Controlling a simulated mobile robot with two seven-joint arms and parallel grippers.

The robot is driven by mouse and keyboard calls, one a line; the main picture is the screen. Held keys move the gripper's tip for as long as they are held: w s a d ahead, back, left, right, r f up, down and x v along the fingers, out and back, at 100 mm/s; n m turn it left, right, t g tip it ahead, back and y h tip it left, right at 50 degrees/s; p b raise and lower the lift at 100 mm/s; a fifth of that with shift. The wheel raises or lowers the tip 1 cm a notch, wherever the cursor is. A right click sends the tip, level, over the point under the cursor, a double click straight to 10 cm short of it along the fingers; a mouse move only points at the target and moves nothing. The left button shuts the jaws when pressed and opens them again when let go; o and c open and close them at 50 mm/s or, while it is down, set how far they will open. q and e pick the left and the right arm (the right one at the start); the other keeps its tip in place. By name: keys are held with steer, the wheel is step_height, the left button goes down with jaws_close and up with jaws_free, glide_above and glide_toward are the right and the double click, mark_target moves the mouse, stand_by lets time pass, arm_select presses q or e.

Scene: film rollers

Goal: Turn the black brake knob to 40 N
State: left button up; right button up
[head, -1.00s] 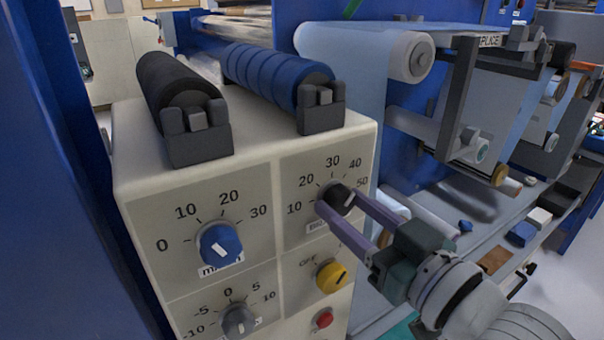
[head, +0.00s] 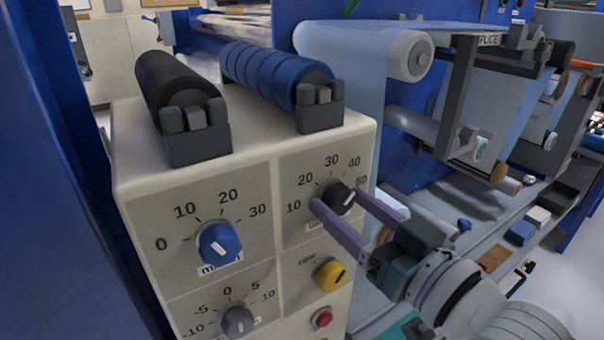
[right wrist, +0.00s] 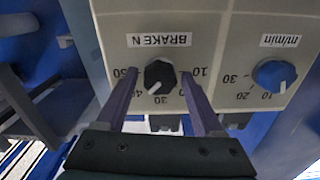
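The black brake knob (head: 338,198) is at the upper right of the cream panel. It also shows in the right wrist view (right wrist: 159,75), where the picture is upside down. Its white pointer aims between the 30 and 50 marks, around 40; the exact reading is hard to tell. My right gripper (head: 339,200) is open, with one purple finger on each side of the knob. In the right wrist view the gripper (right wrist: 159,79) shows a gap between each finger and the knob. The fingers partly cover the scale and label. My left gripper is out of view.
A blue m/min knob (head: 219,244) is left of the brake knob. A grey knob (head: 237,321), a yellow switch (head: 331,274) and a red button (head: 321,318) are lower down. Black (head: 176,82) and blue (head: 275,72) rollers lie on top of the panel box.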

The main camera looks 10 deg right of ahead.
steer(key=shift+o, duration=0.7)
steer(key=v, duration=1)
steer(key=shift+p, duration=0.3)
steer(key=shift+a, duration=0.1)
